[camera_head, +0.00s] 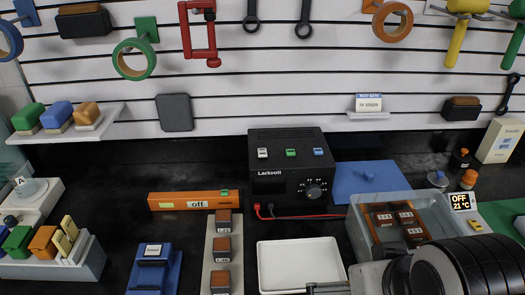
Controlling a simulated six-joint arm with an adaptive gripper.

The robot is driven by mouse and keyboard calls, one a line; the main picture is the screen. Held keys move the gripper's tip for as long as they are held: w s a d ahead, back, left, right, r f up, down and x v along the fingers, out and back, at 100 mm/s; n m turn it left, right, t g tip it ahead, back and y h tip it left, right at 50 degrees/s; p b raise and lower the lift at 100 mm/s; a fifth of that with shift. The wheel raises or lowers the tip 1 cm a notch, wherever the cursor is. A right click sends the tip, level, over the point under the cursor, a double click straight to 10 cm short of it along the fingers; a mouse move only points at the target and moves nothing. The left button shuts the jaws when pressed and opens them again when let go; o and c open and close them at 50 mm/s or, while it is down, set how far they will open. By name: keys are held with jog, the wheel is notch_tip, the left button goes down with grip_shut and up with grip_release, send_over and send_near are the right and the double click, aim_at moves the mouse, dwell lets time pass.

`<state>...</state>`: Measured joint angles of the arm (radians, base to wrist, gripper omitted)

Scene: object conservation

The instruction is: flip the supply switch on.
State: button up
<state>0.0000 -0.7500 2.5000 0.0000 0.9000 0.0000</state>
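A black power supply (290,168) marked "Larkvolt" stands at the back middle of the dark bench. White, green and blue small blocks sit along its top front, and a round dial (314,191) is on its front face. I cannot tell which part is its switch. An orange bar (170,200) with a label reading "off" lies to its left. Part of my arm fills the lower right corner. A grey piece at its end, probably my gripper (328,288), shows at the bottom edge, in front of the supply. Its fingers are mostly cut off, so its opening is unclear.
A white tray (300,246) lies in front of the supply. Red and black leads (300,216) run at its base. A grey tub (360,225) with dark blocks, beside a small "OFF 21 °C" display (462,201), is to the right. A strip of brown blocks (208,262) is left.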

jog(key=shift+a, duration=0.1)
jog(key=c, duration=1.2)
jog(key=shift+w+a+f, duration=0.1)
jog(key=shift+a+f, duration=0.05)
jog(key=shift+f, duration=0.2)
jog(key=c, duration=1.3)
jog(key=shift+w+a+f+g, duration=0.1)
jog(key=shift+a+f+g, duration=0.1)
jog(key=shift+g, duration=0.1)
jog(key=w+a+r+t, duration=0.1)
jog(key=w+a+r, duration=0.2)
jog(key=w, duration=0.8)
jog(key=w+a+r, duration=0.4)
jog(key=w, duration=0.8)
jog(key=w+a+r+t, duration=0.1)
jog(key=w+a+r, duration=0.3)
jog(key=w, duration=0.8)
jog(key=shift+a+t, duration=0.2)
jog(key=shift+t, duration=0.1)
